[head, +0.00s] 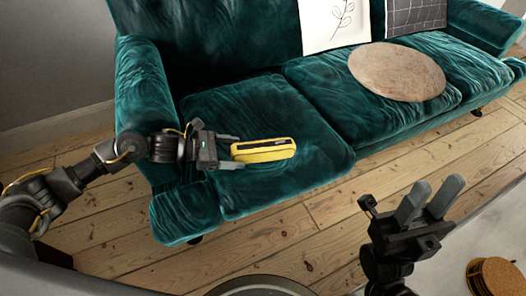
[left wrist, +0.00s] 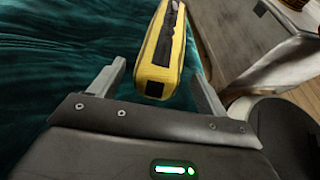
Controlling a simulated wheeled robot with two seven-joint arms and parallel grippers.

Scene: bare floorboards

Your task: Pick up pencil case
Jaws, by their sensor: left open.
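The pencil case (head: 263,150) is yellow with a dark stripe and lies on the left seat cushion of the green sofa. My left gripper (head: 229,152) is open at the left end of the case, with its fingers pointing toward it. In the left wrist view, the near end of the pencil case (left wrist: 161,60) lies between the two spread fingertips of my left gripper (left wrist: 160,80), with a gap visible on each side. My right gripper (head: 432,200) is at the lower right, away from the case, its two fingers apart and empty.
The green velvet sofa (head: 300,185) has a round wooden board (head: 397,72) on its right part and two cushions (head: 333,22) against the back. The sofa's left armrest (head: 144,90) stands close to my left arm. A pale surface at the lower right holds round cork coasters (head: 496,276).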

